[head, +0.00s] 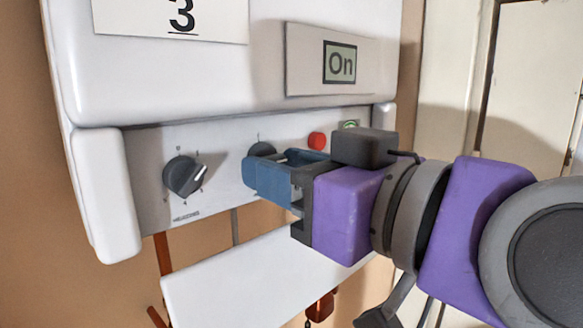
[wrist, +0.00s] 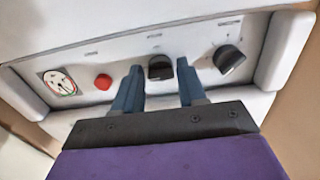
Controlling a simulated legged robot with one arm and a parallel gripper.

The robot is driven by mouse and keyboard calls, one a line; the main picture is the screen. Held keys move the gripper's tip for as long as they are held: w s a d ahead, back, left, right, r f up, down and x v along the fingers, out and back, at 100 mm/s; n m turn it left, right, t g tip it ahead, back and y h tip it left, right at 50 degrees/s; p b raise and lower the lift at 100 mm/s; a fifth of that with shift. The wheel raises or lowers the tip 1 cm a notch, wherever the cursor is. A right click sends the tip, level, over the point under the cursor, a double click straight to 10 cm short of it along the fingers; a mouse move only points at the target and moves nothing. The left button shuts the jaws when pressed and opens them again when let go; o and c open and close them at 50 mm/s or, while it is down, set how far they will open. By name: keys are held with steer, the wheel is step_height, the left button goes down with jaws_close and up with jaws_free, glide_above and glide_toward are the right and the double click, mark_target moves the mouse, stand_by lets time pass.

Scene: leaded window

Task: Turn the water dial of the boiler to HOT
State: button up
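The boiler (head: 165,75) is a white wall unit with a grey-white control panel. Its left dial (head: 184,177) is dark grey with marks around it; this dial also shows in the wrist view (wrist: 229,60), at right. A second dark dial (head: 261,149) sits further right, partly hidden behind my gripper; it shows between my fingers in the wrist view (wrist: 160,68). I cannot read which is the water dial. My gripper (head: 249,172) is open, its blue fingers pointing at the second dial. In the wrist view (wrist: 158,68) a gap shows on each side of that dial.
A red button (head: 317,141) and a round gauge (wrist: 59,83) sit on the panel beyond the second dial. Signs reading "3" (head: 205,12) and "On" (head: 339,62) are on the boiler front. A white flap (head: 255,278) and pipes are below the panel.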

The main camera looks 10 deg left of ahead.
steer(key=c, duration=0.7)
steer(key=shift+m, duration=0.4)
steer(key=m+p, duration=0.2)
steer(key=m, duration=0.2)
steer(key=shift+r+m, duration=0.1)
steer(key=shift+m, duration=0.3)
steer(key=m, duration=0.1)
steer(key=m+p, duration=0.1)
steer(key=m, duration=0.1)
steer(key=shift+s+a+r+m+p, duration=0.1)
steer(key=shift+r+m+p, duration=0.05)
steer(key=shift+m+p, duration=0.15)
steer(key=m+p, duration=0.3)
steer(key=m, duration=0.2)
steer(key=shift+a+m+p, duration=0.1)
steer(key=shift+m+p, duration=0.95)
steer(key=shift+m, duration=0.85)
